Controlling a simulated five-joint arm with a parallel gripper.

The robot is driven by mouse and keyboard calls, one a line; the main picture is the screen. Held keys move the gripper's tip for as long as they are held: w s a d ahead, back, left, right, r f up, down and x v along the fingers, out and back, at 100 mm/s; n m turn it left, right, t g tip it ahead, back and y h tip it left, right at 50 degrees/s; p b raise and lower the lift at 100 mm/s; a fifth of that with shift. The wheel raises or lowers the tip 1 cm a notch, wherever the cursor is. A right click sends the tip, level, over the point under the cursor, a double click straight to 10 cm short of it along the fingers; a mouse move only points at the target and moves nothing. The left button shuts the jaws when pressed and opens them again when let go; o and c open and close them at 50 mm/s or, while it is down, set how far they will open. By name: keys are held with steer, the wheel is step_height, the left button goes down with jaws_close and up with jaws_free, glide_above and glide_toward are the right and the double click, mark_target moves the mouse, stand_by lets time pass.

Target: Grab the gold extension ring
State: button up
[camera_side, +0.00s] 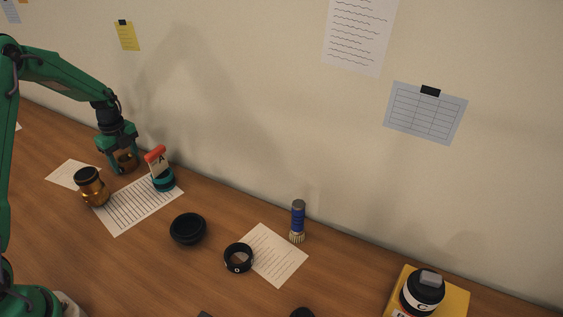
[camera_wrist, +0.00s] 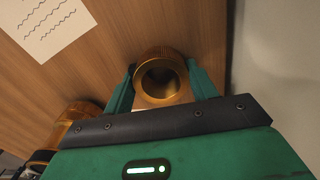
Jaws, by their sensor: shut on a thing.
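The gold extension ring (camera_wrist: 142,88) is a short, hollow gold cylinder between the two green fingers of my gripper (camera_wrist: 161,70) in the wrist view. A finger presses on each side of it, and its dark bore faces the camera. In the side view, my gripper (camera_side: 122,165) is at the left near the wall, pointing down, with the gold ring (camera_side: 124,159) partly hidden between its fingers. I cannot tell whether the ring touches the table.
A gold barrel with a black top (camera_side: 92,190) stands close by. A teal pot with a red-topped card (camera_side: 163,181) is to the right. Further right are a black bowl-like part (camera_side: 187,229), a black ring (camera_side: 238,258), a blue brush (camera_side: 298,220) and a yellow box (camera_side: 452,299).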

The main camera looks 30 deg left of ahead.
mark_target(125, 158)
steer(key=shift+r, duration=5.05)
steer(key=shift+d, duration=0.1)
